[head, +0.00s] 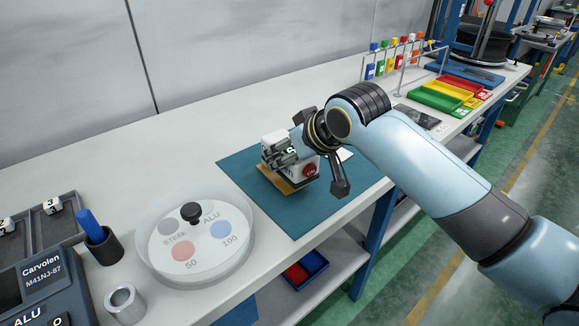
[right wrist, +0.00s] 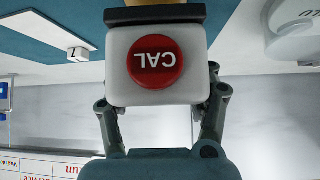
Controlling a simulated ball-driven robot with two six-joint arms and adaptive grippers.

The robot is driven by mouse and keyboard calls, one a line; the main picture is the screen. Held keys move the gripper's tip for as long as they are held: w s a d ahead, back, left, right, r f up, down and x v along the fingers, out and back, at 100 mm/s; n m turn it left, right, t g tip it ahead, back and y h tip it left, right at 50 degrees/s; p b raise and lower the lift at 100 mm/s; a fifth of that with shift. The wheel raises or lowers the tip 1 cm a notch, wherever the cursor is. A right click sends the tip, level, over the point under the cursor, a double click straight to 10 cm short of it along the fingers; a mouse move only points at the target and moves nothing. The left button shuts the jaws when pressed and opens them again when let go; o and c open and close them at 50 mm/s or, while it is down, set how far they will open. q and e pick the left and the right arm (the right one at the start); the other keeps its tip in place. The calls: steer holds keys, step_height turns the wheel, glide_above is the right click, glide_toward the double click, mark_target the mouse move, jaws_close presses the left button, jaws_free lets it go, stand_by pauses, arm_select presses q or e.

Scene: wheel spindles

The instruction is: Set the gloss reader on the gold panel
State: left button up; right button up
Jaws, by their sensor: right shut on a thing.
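The gloss reader (head: 304,171) is a white block with a red CAL button. It shows large in the right wrist view (right wrist: 155,65), with a dark base. My right gripper (right wrist: 160,105) is shut on it, one finger on each side. In the head view my right gripper (head: 285,150) is at the reader over the blue mat. The gold panel (head: 276,179) lies on the mat under the reader, mostly covered. The reader's dark base is at or just above the panel; I cannot tell whether they touch. My left gripper is not in view.
The blue mat (head: 240,170) lies on a white bench. A round clear-walled dish (head: 195,245) with coloured discs stands left of it, near a cup with a blue pen (head: 100,240) and a metal ring (head: 125,303). Coloured trays (head: 440,98) stand at the far right.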

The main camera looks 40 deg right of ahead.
steer(key=shift+f, duration=1.8)
steer(key=shift+f, duration=0.1)
steer(key=o, duration=1.7)
steer(key=shift+s, duration=0.1)
steer(key=shift+c, duration=0.2)
steer(key=shift+r, duration=0.2)
steer(key=v, duration=1.2)
steer(key=shift+p, duration=0.45)
